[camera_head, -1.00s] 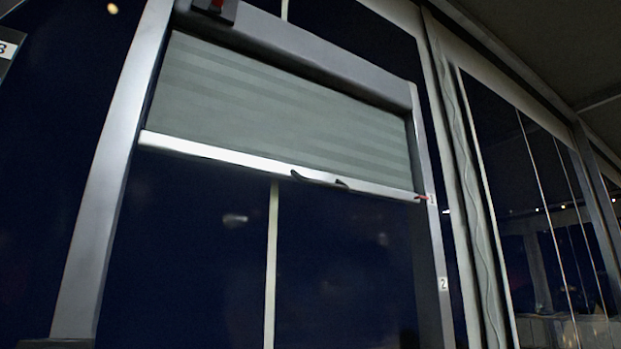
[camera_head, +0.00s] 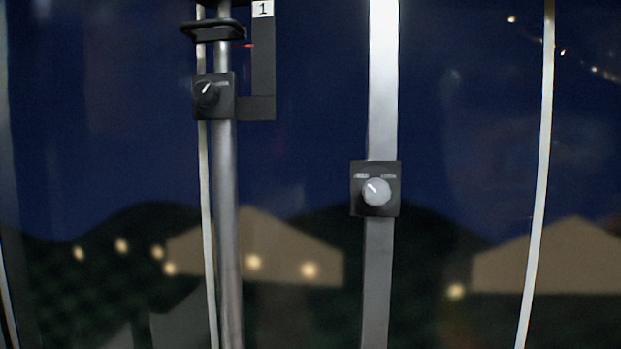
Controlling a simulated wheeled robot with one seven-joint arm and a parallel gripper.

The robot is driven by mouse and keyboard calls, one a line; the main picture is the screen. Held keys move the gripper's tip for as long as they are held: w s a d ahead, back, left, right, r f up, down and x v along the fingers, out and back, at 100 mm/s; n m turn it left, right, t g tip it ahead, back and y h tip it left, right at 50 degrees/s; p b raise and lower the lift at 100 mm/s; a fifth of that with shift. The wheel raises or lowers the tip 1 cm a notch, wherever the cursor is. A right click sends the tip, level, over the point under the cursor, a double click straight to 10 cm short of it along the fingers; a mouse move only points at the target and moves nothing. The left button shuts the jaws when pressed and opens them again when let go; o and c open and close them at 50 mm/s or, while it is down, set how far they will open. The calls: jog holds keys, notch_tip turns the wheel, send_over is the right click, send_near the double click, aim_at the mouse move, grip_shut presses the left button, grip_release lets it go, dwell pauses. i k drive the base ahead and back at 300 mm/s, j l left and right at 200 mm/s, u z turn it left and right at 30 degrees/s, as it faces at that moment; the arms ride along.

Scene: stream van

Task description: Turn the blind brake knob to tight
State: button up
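Two knobs show, and I cannot tell which is the blind brake knob. A grey knob (camera_head: 377,192) sits on a square black plate (camera_head: 358,205) fixed to a metal post; its dark pointer line aims up and left. Two small label marks above it, left and right, are too small to read. A black knob (camera_head: 207,95) sits on another black plate (camera_head: 227,108) on a pole to the left; its white pointer aims up and right, with a small unreadable mark beside it. My gripper is not in view.
A black bracket (camera_head: 263,60) with a "1" label and a red pointer stands beside the left pole (camera_head: 227,230). A dark handle-like piece (camera_head: 213,31) is above the black knob. The metal post (camera_head: 382,90) and a thin pale strip (camera_head: 546,130) stand to the right.

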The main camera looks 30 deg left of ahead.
aim_at(376, 192)
jog(key=u, duration=1.05)
